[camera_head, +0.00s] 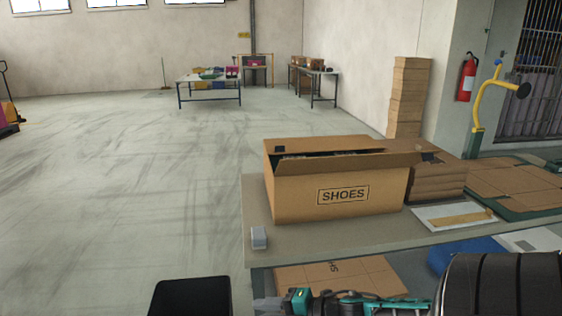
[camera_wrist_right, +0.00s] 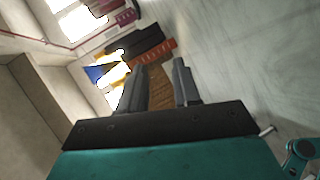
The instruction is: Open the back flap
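The cardboard box marked SHOES (camera_head: 300,198) stands upright on the table (camera_head: 290,235) in the head view. Its front flap (camera_head: 385,161) tilts outward over the label side. The back flap (camera_head: 318,143) shows as a brown panel along the far edge; its exact angle is hard to tell. Dark contents show through the narrow gap between them. My right gripper (camera_head: 262,304) is low at the bottom of the head view, in front of the table and apart from the box. In the right wrist view its two fingers (camera_wrist_right: 160,75) are apart with nothing between them. My left gripper is out of view.
A white sheet with a tan strip (camera_head: 454,217) and a small grey block (camera_head: 259,238) lie on the table. A tall carton stack (camera_head: 409,95) stands behind. Open floor lies left.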

